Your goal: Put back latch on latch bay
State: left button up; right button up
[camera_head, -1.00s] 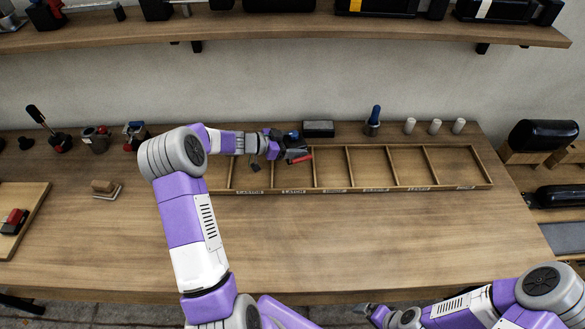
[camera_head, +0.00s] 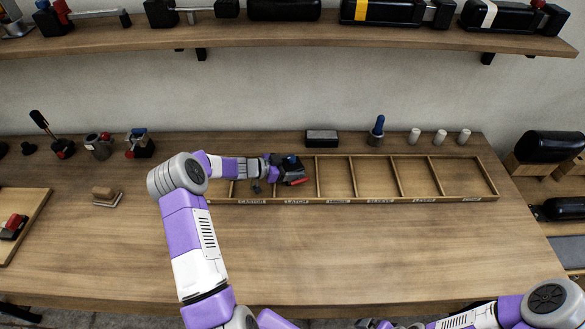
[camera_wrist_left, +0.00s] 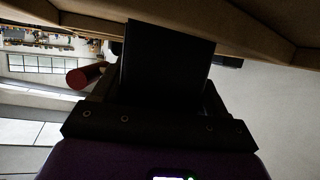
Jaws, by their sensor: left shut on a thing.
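The latch (camera_head: 292,171) is a dark piece with a red handle (camera_head: 303,182). My left gripper (camera_head: 274,170) is shut on it. In the head view the latch overlaps the bay labelled LATCH (camera_head: 296,202), second from the left in the wooden divided tray (camera_head: 400,198). I cannot tell whether it touches the tray floor. In the left wrist view a dark block (camera_wrist_left: 165,65) fills the middle, with a red cylinder (camera_wrist_left: 85,76) beside it; the fingertips are not clear there. My right gripper (camera_head: 376,323) is partly cut off at the bottom edge.
A black box (camera_head: 321,138), a blue-topped item (camera_head: 377,128) and several white cylinders (camera_head: 439,137) stand behind the tray. Several small mechanisms (camera_head: 98,146) stand at the back left. A wooden block (camera_head: 104,194) lies left of my arm. The table front (camera_head: 380,250) is clear.

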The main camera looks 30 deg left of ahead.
pick_arm(q)
jog(key=shift+d+r, duration=0.1)
jog(key=shift+r, duration=0.05)
jog(key=shift+f, duration=0.2)
jog(key=o, duration=1.6)
jog(key=shift+c, duration=0.2)
jog(key=shift+s+r, duration=0.1)
jog(key=shift+r, duration=0.15)
jog(key=p+v, duration=0.1)
jog(key=v, duration=1.1)
jog(key=shift+f, duration=0.2)
